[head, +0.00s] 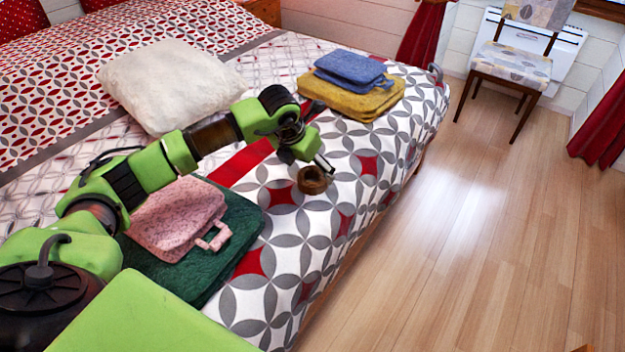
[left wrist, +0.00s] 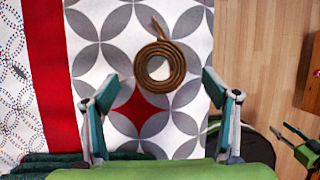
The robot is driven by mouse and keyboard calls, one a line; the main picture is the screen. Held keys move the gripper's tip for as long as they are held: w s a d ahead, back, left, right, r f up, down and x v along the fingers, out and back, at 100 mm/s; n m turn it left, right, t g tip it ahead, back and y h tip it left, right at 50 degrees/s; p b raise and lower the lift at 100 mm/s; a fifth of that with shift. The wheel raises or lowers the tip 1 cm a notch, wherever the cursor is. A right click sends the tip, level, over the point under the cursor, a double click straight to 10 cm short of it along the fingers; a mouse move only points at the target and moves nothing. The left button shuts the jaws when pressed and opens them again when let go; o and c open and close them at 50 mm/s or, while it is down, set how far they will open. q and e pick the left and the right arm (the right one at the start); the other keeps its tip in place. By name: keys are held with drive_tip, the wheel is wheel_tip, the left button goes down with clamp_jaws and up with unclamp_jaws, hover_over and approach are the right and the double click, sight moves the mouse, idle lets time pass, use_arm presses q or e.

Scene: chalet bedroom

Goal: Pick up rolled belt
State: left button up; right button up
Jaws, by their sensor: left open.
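The rolled belt (head: 312,180) is a brown coil lying flat on the patterned bedspread, near the bed's right edge. In the left wrist view the belt (left wrist: 144,65) shows as a spiral with an open centre and a loose end at its top. My left gripper (head: 326,166) is just above the belt in the head view. In the left wrist view my left gripper (left wrist: 146,88) is open, with its fingers spread wide. The belt is ahead of the fingertips and between their lines, not held.
Blue (head: 350,67) and yellow (head: 352,95) folded items are stacked on the bed beyond the belt. Pink (head: 178,218) and dark green (head: 238,222) ones lie nearer. A white pillow (head: 168,86) is at the left.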

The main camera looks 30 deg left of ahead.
sight(312, 174)
use_arm(q)
drive_tip(key=x, duration=0.4)
drive_tip(key=shift+w+f, duration=0.15)
drive_tip(key=shift+f, duration=0.2)
drive_tip(key=shift+a, duration=0.1)
drive_tip(key=c, duration=1.3)
drive_tip(key=shift+w, duration=0.1)
use_arm(e)
drive_tip(key=shift+w+r, duration=0.25)
drive_tip(key=shift+r, duration=0.6)
use_arm(q)
drive_tip(key=shift+r, duration=0.15)
